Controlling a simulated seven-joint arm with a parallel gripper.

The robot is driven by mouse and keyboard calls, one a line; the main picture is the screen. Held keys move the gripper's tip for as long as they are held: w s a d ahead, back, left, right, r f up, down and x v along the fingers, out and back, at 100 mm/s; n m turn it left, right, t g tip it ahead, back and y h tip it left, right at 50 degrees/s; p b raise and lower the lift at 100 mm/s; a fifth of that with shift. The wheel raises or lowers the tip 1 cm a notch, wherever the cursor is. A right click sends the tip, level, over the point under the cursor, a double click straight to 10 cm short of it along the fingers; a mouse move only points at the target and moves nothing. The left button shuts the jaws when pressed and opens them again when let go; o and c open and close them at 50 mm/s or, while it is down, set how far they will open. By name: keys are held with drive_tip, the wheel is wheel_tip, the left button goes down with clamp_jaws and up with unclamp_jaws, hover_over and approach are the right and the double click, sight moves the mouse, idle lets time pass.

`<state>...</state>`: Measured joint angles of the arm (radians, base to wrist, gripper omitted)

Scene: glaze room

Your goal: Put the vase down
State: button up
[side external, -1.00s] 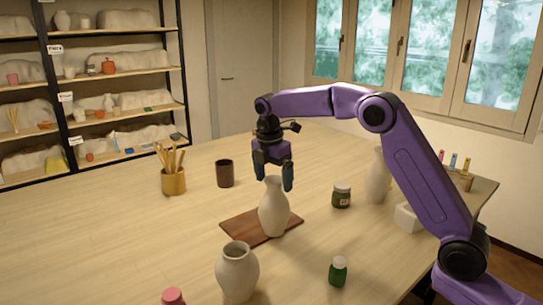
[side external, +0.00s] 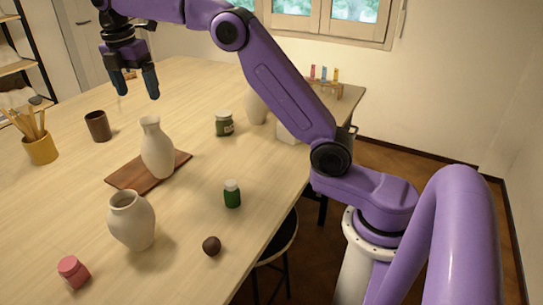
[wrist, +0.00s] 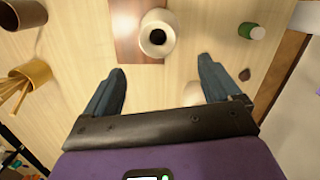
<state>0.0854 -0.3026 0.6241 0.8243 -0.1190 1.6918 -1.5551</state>
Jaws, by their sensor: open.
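The slender cream vase (side external: 157,150) stands upright on the brown wooden board (side external: 128,179) on the table. My gripper (side external: 139,94) is open and empty, above the vase and clear of its rim. In the wrist view the vase (wrist: 157,33) shows from above with its dark mouth, on the board (wrist: 127,40). There it lies beyond my spread fingertips (wrist: 162,66), with nothing held between them.
A wider cream vase (side external: 131,222) stands in front of the board.

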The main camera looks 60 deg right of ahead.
drive_tip(key=s+a+f+m+y, duration=0.15)
drive_tip(key=s+a, duration=0.25)
drive_tip(key=s, duration=0.6)
drive_tip(key=s+a+f+m+h, duration=0.1)
drive_tip(key=s+a+f+m, duration=0.15)
drive_tip(key=s, duration=0.75)
drive_tip(key=s+d+f+m, duration=0.1)
drive_tip(key=s+d+f, duration=0.2)
drive_tip(key=s, duration=0.8)
drive_tip(key=s+d+f+m+y, duration=0.1)
drive_tip(key=s+d+f, duration=0.3)
drive_tip(key=s, duration=0.7)
wheel_tip(320, 180, down, 2)
drive_tip(key=shift+d+f+m, duration=0.1)
drive_tip(key=shift+d+m, duration=0.2)
drive_tip(key=shift+m, duration=0.5)
